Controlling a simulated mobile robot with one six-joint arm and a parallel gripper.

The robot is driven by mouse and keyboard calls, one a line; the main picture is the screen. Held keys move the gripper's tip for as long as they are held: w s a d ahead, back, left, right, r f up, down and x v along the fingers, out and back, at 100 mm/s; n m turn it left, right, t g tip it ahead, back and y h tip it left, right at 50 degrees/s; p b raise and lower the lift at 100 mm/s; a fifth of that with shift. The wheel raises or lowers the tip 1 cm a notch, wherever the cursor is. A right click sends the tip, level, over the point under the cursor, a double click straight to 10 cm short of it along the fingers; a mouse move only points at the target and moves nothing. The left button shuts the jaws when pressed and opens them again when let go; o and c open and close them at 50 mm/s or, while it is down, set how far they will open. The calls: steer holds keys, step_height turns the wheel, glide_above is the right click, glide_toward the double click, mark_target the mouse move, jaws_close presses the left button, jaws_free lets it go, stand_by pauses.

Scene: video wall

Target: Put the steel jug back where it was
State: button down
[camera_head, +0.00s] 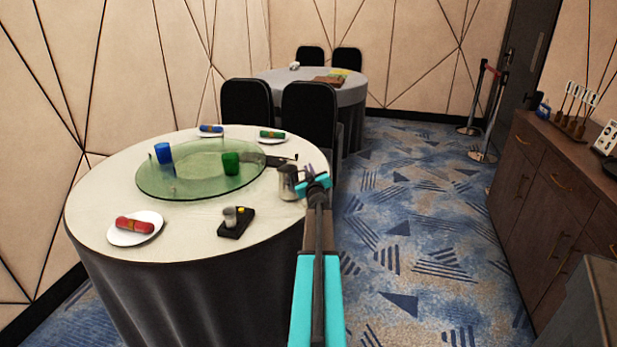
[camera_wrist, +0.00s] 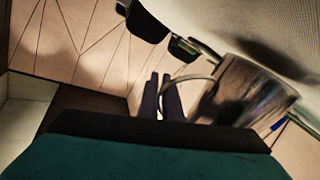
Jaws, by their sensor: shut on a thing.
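The steel jug (camera_head: 287,183) is at the right edge of the round white-topped table (camera_head: 190,235), and looks roughly upright in the head view. My gripper (camera_head: 306,184) is at the jug's right side, shut on its handle. In the wrist view the fingers (camera_wrist: 162,88) are close together at the handle, and the shiny jug body (camera_wrist: 248,94) is to their right. I cannot tell whether the jug's base touches the tablecloth. The gripper partly hides the jug's right side in the head view.
A glass turntable (camera_head: 190,180) carries a blue cup (camera_head: 163,153) and a green cup (camera_head: 231,163). A black tray (camera_head: 236,229) with a small metal cup is at the front; a plate with a red roll (camera_head: 135,225) is left. Black chairs (camera_head: 309,108) stand behind. A sideboard (camera_head: 560,190) is right.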

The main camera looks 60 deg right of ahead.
steer(key=shift+f, duration=0.7)
steer(key=c, duration=1.9)
jaws_free()
steer(key=shift+c, duration=0.2)
steer(key=shift+s+a, duration=0.1)
steer(key=shift+v, duration=5.85)
steer(key=shift+s, duration=0.1)
